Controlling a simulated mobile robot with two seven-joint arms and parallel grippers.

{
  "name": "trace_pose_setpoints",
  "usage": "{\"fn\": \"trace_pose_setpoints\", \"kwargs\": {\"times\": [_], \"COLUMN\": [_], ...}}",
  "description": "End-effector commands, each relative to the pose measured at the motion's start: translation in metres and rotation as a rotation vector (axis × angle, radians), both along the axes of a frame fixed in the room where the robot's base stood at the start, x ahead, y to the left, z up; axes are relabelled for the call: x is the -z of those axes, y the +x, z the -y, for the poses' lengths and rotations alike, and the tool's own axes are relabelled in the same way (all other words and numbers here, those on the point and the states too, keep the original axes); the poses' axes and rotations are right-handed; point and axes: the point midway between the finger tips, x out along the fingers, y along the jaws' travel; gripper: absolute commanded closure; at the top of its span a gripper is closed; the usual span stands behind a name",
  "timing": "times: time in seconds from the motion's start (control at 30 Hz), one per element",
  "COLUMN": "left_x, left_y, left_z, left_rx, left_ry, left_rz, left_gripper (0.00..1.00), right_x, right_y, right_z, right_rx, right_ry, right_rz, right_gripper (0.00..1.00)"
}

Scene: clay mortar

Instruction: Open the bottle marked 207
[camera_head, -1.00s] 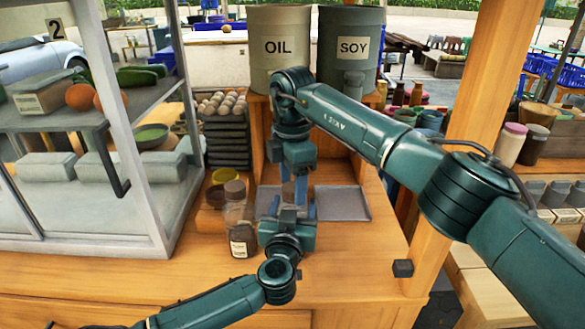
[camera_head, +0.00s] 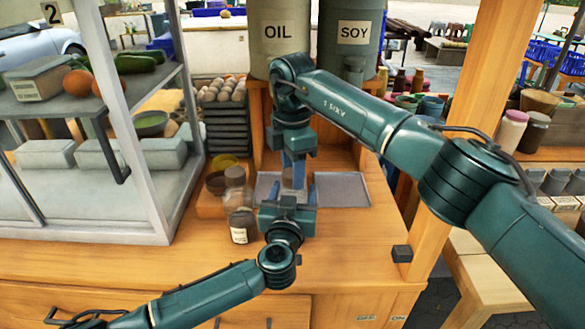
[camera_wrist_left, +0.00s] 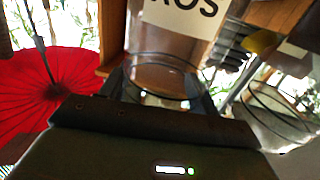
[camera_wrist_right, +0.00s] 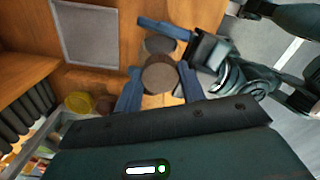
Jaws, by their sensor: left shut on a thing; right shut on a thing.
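A clear glass bottle (camera_wrist_left: 160,75) is between the left gripper's fingers in the left wrist view. My right gripper (camera_head: 293,172) points down from above. In the right wrist view its blue fingers are shut on a round brown cap (camera_wrist_right: 160,76). A dark round surface (camera_wrist_right: 160,45) shows beside and below the cap. I cannot tell whether the cap touches the bottle.
A second bottle (camera_head: 240,219) with a label too small to read stands left of my left gripper. A grey tray (camera_head: 343,190) lies behind, right. A yellow bowl (camera_wrist_right: 78,102) and egg trays (camera_head: 221,125) are back left. A glass case (camera_head: 80,225) bounds the left.

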Motion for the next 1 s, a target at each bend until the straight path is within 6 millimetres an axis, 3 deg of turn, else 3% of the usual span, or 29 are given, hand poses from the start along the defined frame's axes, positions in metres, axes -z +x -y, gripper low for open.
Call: {"fn": "trace_pose_setpoints", "kwargs": {"times": [0.17,1.0], "left_x": [0.0002,0.0003], "left_y": [0.0001,0.0001], "left_z": [-0.0002,-0.0003], "left_rx": [0.0,-0.001], "left_ry": [0.0,-0.001], "left_rz": [-0.001,-0.001], "left_gripper": [1.0,1.0], "right_x": [-0.0006,-0.002], "right_y": [0.0,0.0002], "right_z": [0.0003,-0.0001], "right_rx": [-0.235,-2.159], "right_ry": [-0.002,-0.001], "right_rz": [0.0,-0.001], "right_gripper": [0.88,0.88]}}
